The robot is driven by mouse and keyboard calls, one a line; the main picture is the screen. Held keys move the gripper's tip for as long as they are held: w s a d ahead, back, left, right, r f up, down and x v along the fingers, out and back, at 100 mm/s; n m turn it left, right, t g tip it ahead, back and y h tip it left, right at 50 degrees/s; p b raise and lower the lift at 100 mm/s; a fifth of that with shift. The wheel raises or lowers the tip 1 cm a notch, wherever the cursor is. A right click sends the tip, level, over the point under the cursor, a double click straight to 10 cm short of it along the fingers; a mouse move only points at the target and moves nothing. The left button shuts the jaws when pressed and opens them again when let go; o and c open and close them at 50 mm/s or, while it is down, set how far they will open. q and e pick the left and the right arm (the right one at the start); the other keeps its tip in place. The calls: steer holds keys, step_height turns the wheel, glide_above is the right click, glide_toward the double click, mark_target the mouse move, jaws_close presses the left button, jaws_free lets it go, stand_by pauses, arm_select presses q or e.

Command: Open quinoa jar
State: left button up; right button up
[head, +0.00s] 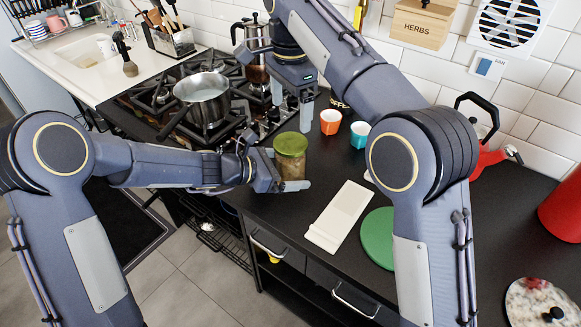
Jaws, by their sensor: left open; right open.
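A glass jar (291,167) with a green lid (290,144) and pale brown contents stands upright near the front edge of the black counter; I take it for the quinoa jar. The lid is on it. My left gripper (286,172) is open at the jar's body, with one finger in front of it and the other on its left side. Whether the fingers touch the glass I cannot tell. My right gripper (292,108) is open and empty, pointing down above and slightly behind the lid, apart from it.
A steel pot (204,98) stands on the hob, with a moka pot (254,42) behind. An orange cup (330,121) and a teal cup (359,134) stand right of the jar. A white tray (340,214) and a green disc (378,238) lie further right.

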mark_target(291, 143)
arm_select(q)
steer(key=shift+c, duration=0.4)
steer(key=c, duration=1.9)
arm_select(e)
steer(key=shift+m, duration=0.5)
arm_select(q)
steer(key=shift+o, duration=0.2)
arm_select(e)
steer(key=m, duration=0.5)
steer(key=shift+m, duration=0.3)
steer(key=m, duration=0.6)
steer(key=shift+m, duration=0.4)
steer(key=shift+f, duration=4)
